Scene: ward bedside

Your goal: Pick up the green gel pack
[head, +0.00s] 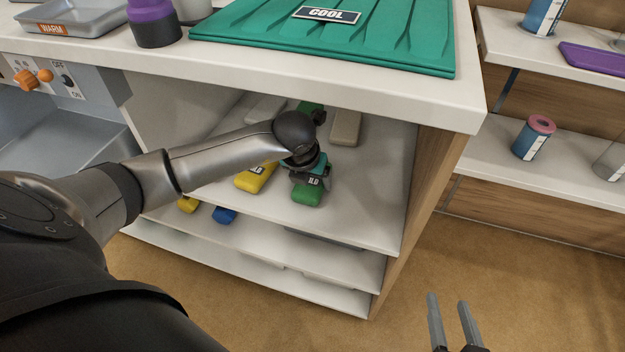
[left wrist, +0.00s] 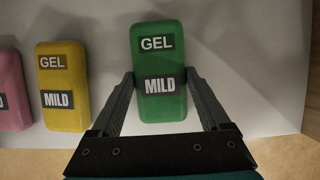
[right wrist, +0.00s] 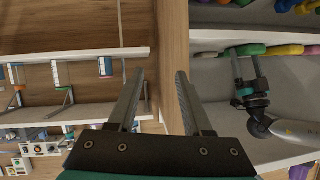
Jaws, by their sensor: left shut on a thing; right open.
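The green gel pack (head: 307,196) is on the upper shelf under the counter. In the left wrist view the green gel pack (left wrist: 158,62) shows the labels "GEL" and "MILD". My left gripper (head: 309,181) is shut on it, with one finger (left wrist: 158,80) against each long side. I cannot tell whether the pack is clear of the shelf. My right gripper (head: 448,300) is open and empty above the floor, right of the cabinet.
A yellow gel pack (left wrist: 62,85) lies beside the green one, with a pink pack (left wrist: 12,90) farther left. The counter edge (head: 300,75) overhangs; a wooden side panel (head: 428,190) bounds the right.

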